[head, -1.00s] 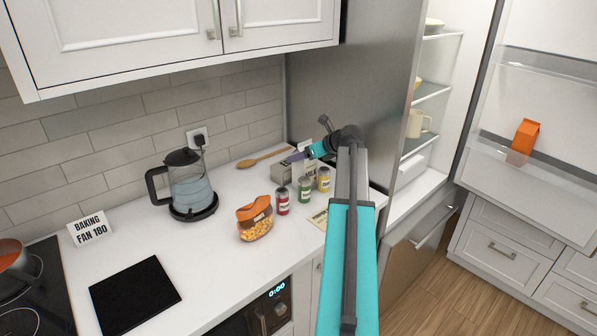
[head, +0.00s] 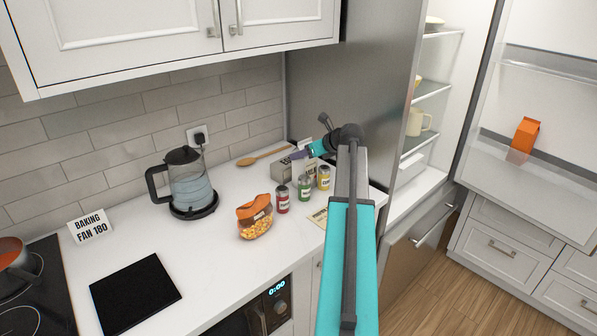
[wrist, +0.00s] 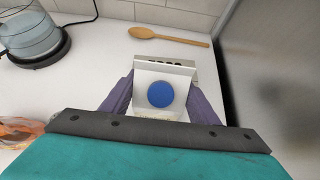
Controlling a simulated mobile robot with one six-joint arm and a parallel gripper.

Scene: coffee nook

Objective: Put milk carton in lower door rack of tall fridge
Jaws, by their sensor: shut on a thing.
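The milk carton, white with a round blue cap (wrist: 161,94), is between the purple fingers of my gripper in the wrist view. My gripper (head: 297,155) is shut on it over the back right of the counter. In the head view the carton is hard to make out behind the jars and beside a lettered grey box, and I cannot tell whether its base touches the counter. The tall fridge (head: 365,75) stands open at the right. Its door's lower rack (head: 485,146) holds an orange carton (head: 526,133), with bare rack to the left of it.
Red, green and yellow-labelled jars (head: 304,188) stand just in front of the gripper. A wooden spoon (head: 262,157) lies behind. The fridge side panel rises close to the right of the gripper.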

